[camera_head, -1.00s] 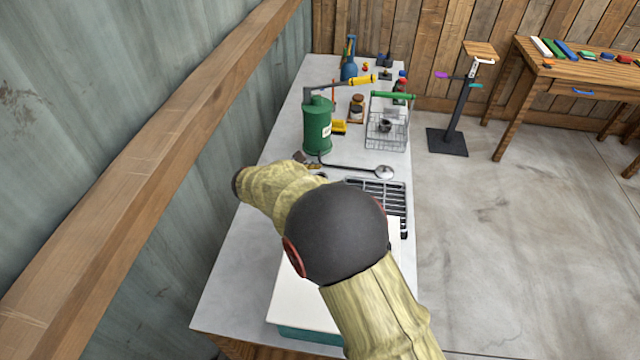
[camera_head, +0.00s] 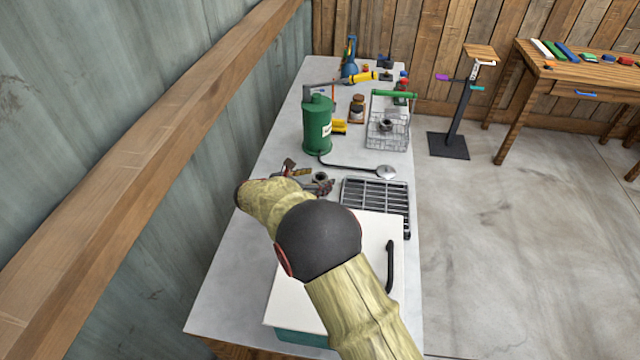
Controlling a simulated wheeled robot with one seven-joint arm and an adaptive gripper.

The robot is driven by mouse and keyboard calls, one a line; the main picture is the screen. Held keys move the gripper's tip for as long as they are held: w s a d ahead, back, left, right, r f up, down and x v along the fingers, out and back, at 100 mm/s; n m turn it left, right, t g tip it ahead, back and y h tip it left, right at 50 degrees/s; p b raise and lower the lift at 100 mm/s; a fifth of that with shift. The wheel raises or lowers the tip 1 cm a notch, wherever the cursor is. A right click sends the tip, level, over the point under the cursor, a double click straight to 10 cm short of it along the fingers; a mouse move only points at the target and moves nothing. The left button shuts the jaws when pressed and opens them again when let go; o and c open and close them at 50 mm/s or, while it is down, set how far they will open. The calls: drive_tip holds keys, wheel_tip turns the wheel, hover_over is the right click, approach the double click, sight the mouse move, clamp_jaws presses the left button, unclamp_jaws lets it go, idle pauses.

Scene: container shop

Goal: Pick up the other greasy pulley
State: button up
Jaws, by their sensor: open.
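My gripper (camera_head: 308,178) shows only partly beyond my arm, low over the bench left of the black grate. Its fingers look apart. A small dark round part (camera_head: 320,177), which looks like a pulley, is by the fingers; I cannot tell whether they touch it. Another dark round part (camera_head: 386,125), also pulley-like, sits in the wire basket (camera_head: 372,138) with the green handle. My arm hides part of the bench near the gripper.
A white-lidded box (camera_head: 372,262) with a black handle is under my arm.

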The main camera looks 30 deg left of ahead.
drive_tip(key=shift+w, duration=0.15)
drive_tip(key=shift+c, duration=1.3)
drive_tip(key=c, duration=1.1)
drive_tip(key=shift+r, duration=0.1)
